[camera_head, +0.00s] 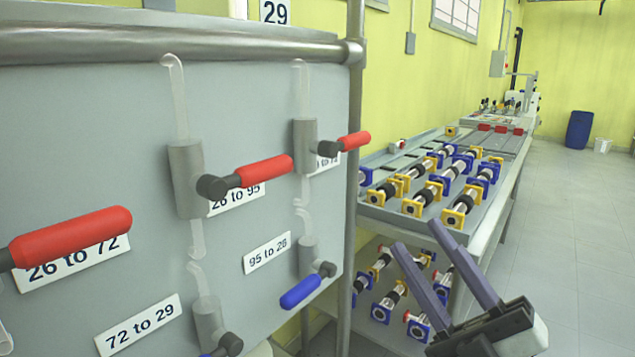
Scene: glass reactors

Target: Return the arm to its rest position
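My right gripper (438,262) is in the lower right of the head view. Its two long grey-purple fingers point up and left and stand apart with nothing between them. It is in front of the shelved table, to the right of the valve panel (110,105), and touches no handle that I can see. My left gripper does not show.
The panel carries red handles (70,236) and a blue handle (300,291) that stick out. A metal post (354,120) edges it. The table (497,205) holds several yellow and blue fittings (428,194). Open floor (575,240) lies at the right.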

